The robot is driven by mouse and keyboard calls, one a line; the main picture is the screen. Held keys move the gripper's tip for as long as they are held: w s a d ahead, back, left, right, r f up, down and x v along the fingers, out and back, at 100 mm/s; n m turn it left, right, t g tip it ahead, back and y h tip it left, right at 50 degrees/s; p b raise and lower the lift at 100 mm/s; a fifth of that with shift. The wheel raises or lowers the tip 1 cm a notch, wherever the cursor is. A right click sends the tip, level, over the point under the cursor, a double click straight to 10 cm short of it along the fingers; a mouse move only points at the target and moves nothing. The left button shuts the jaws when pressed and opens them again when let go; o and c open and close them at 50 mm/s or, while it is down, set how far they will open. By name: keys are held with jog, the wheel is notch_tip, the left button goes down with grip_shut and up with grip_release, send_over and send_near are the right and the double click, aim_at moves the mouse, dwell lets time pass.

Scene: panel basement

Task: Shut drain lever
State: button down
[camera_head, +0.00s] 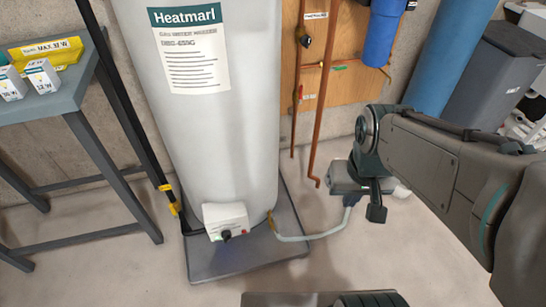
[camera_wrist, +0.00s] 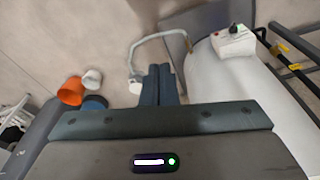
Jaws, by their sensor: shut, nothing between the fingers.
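The white water heater tank (camera_head: 215,120) stands on a dark base pad (camera_head: 245,258). A small yellowish drain fitting (camera_head: 271,220) sits low on its right side, with a pale hose (camera_head: 310,238) running from it. In the wrist view the hose (camera_wrist: 160,37) curves from the tank's foot to a white end piece (camera_wrist: 135,86). The lever itself is too small to make out. My gripper (camera_head: 350,200) is shut and empty, to the right of the tank and apart from the drain fitting. Its fingers (camera_wrist: 160,84) point towards the hose loop in the wrist view.
A control box (camera_head: 226,220) with a black knob is on the tank's front. Copper pipes (camera_head: 318,120) run down behind my gripper. A grey table (camera_head: 60,105) stands at left. Orange (camera_wrist: 70,91) and white (camera_wrist: 92,79) containers are on the floor.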

jog(key=shift+s, duration=0.15)
jog(key=w+a+f+n+h+b, duration=0.1)
jog(key=w+a+f+h+b, duration=0.3)
jog(key=f, duration=0.5)
jog(key=w+a+f+n+g+h+b, duration=0.1)
jog(key=w+a+f+h+b, duration=0.15)
jog(key=w+f, duration=0.45)
jog(key=w+a+f+h+b, duration=0.3)
jog(key=f+b, duration=0.1)
jog(key=f, duration=0.8)
jog(key=a+f+n+t+b, duration=0.2)
jog(key=a+f+n+t, duration=0.1)
jog(key=f, duration=0.8)
jog(key=a+f+n+t+y+b, duration=0.1)
jog(key=a+f+n+t+b, duration=0.2)
jog(key=a+f+t, duration=0.3)
jog(key=a+f+n+t+y+b, duration=0.1)
jog(key=a+f, duration=0.6)
jog(key=f, duration=0.8)
jog(key=n+t+b, duration=0.1)
jog(key=t+b, duration=0.1)
jog(key=t, duration=0.1)
jog(key=shift+w+f+n+t, duration=0.2)
jog(key=shift+f+n+t, duration=0.2)
jog(key=shift+d, duration=0.1)
